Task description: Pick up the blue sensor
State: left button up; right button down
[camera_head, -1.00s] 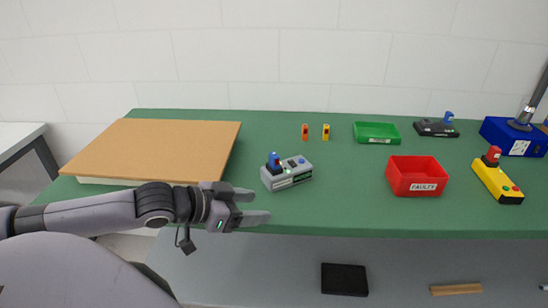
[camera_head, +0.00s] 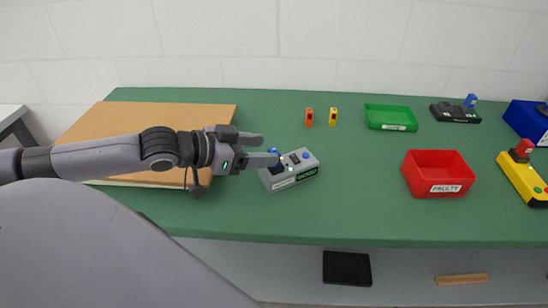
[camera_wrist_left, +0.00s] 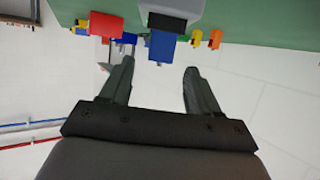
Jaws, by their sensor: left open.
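The blue sensor (camera_head: 273,152) stands in the left end of a grey box (camera_head: 302,171) with lit green marks, near the front of the green table. In the head view it is mostly hidden behind a finger of my left gripper (camera_head: 267,149). My left gripper is open and empty, its fingertips close to the sensor. In the left wrist view the blue sensor (camera_wrist_left: 162,46) shows just beyond and between the fingertips of my left gripper (camera_wrist_left: 158,65). I cannot tell whether the fingers touch it. My right gripper is out of view.
An orange sensor (camera_head: 309,117) and a yellow one (camera_head: 333,117) stand behind the box. A green tray (camera_head: 391,126), a black device (camera_head: 456,116) with a blue piece, a red FAULTY bin (camera_head: 438,189) and a yellow box (camera_head: 524,182) are to the right. A brown board (camera_head: 120,121) lies left.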

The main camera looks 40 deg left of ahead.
pick_arm(q)
jog(key=shift+w+d+f, duration=0.2)
jog(key=shift+w, duration=0.2)
jog(key=shift+f+x, duration=0.2)
jog(key=shift+x, duration=1.1)
jog(key=shift+f+x, duration=0.2)
jog(key=shift+x, duration=1.1)
jog(key=shift+s, duration=0.15)
jog(key=c, duration=1.1)
jog(key=shift+c, duration=0.2)
jog(key=shift+r, duration=0.15)
